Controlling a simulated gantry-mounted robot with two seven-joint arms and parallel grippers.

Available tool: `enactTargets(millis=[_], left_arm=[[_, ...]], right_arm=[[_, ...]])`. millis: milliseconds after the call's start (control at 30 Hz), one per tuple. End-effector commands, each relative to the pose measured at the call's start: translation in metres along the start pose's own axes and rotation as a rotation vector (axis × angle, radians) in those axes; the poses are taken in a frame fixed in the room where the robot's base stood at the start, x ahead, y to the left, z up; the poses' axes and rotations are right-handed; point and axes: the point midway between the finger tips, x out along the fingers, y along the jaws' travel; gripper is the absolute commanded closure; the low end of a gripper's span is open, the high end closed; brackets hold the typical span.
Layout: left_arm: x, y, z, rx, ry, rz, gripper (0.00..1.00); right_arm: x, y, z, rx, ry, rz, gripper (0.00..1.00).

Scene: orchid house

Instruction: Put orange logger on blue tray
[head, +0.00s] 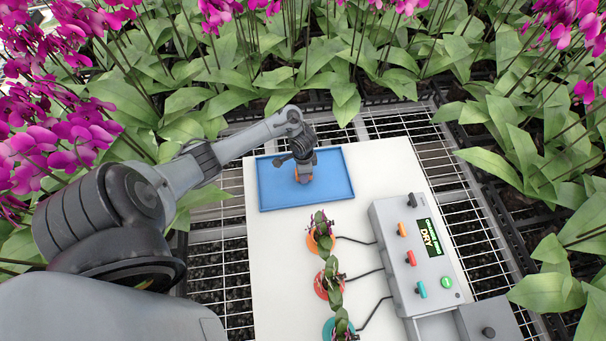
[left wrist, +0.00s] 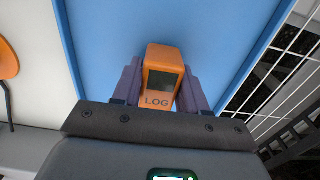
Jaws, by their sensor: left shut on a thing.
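The orange logger (left wrist: 160,80), marked LOG with a dark screen, is between the two fingers of my left gripper (left wrist: 158,88) in the left wrist view. My left gripper is shut on it. In the head view the left gripper (head: 303,178) is over the blue tray (head: 335,190), with a little orange of the logger showing at its tip. The tray (left wrist: 225,25) lies behind the logger in the left wrist view. I cannot tell whether the logger touches the tray floor. My right gripper is not in view.
Potted plants in an orange saucer (head: 313,243), a red saucer (head: 320,287) and a teal saucer (head: 328,329) stand in front of the tray, wired to a grey control box (head: 400,245) reading DRY. Dense orchids surround the white board (head: 395,160).

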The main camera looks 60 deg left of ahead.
Motion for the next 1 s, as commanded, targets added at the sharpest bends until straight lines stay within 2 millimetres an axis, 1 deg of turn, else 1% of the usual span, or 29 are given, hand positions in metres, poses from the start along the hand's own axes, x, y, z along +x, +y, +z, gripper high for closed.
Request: enactTargets(millis=[67,333,467,500,633,900,1000], left_arm=[[0.0047,-0.0003,0.0000,-0.001,0.000,-0.001,0.89],[0.0045,-0.0002,-0.0001,-0.001,0.000,-0.001,0.89],[0.0078,-0.0002,0.0001,0.000,-0.001,-0.001,0.89],[0.0070,-0.0002,0.0000,0.000,0.000,-0.001,0.52],[0.0069,-0.0001,0.0000,0.000,0.000,-0.001,0.32],[0.0065,-0.0001,-0.0001,0.000,0.000,-0.001,0.32],[0.0030,-0.0001,-0.0003,-0.001,0.001,-0.001,0.32]], right_arm=[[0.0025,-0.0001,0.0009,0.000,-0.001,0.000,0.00],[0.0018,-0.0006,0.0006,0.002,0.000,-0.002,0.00],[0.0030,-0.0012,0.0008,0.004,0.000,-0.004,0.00],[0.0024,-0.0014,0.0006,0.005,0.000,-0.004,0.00],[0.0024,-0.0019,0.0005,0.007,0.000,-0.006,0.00],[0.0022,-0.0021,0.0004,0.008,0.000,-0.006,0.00],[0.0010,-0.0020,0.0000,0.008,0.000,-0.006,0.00]])
